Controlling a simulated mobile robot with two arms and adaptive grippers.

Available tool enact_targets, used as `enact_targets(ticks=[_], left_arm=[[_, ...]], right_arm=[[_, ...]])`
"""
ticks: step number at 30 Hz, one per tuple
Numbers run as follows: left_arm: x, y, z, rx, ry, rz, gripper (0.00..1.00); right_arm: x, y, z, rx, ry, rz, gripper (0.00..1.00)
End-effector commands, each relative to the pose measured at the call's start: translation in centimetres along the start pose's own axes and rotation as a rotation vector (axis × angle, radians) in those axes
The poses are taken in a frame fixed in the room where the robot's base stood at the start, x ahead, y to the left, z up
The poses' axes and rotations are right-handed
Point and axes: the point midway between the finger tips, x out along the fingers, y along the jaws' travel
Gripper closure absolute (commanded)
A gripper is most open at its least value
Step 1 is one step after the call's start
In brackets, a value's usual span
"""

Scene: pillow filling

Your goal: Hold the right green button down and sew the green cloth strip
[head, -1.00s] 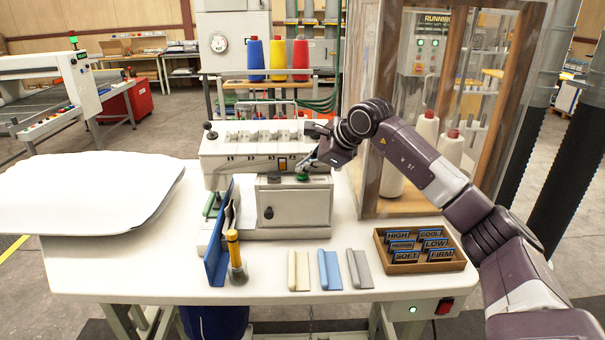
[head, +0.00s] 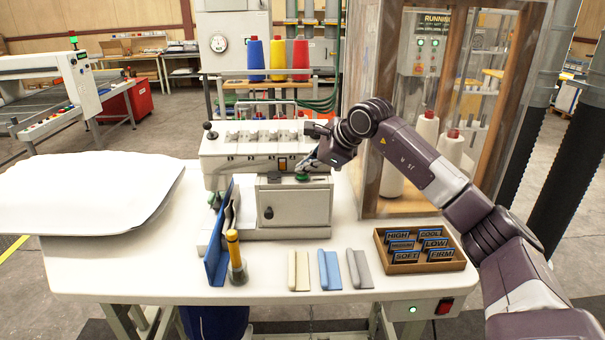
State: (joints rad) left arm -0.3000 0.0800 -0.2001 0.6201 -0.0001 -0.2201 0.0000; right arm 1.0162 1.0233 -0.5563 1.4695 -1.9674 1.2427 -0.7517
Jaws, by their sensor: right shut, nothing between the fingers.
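The white sewing machine (head: 295,208) stands on the white table. A green button (head: 302,178) sits on top of its front box, on the right side. My right gripper (head: 308,168) is shut and empty, with its fingertips at the button and partly over it. They appear to touch it, but how far it is pressed is too small to tell. A small bit of the green cloth strip (head: 215,201) shows at the machine's left end, mostly hidden behind the blue upright panel (head: 216,240). My left gripper is not in view.
A yellow-handled tool (head: 234,255) stands in front of the machine. Cream, blue and grey folded cloths (head: 329,270) lie at the table's front. A wooden tray (head: 434,266) of labelled tags is at right. A large white pillow (head: 85,192) lies at left.

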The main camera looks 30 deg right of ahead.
Motion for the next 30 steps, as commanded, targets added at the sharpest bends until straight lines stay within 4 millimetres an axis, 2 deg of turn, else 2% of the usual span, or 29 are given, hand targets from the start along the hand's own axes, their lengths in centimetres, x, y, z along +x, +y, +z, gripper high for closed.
enact_targets(ticks=[5,15,26,30], left_arm=[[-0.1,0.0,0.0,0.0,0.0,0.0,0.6],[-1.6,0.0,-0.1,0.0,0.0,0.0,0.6],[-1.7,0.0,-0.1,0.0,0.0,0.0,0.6],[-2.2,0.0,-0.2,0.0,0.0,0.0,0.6]], right_arm=[[0.0,0.0,0.0,0.0,0.002,0.002,1.0],[-1.3,-1.0,0.9,0.0,0.001,0.001,1.0],[-1.3,-1.0,1.0,0.0,0.0,0.0,1.0],[-1.8,-1.4,1.3,0.0,0.0,0.0,1.0]])
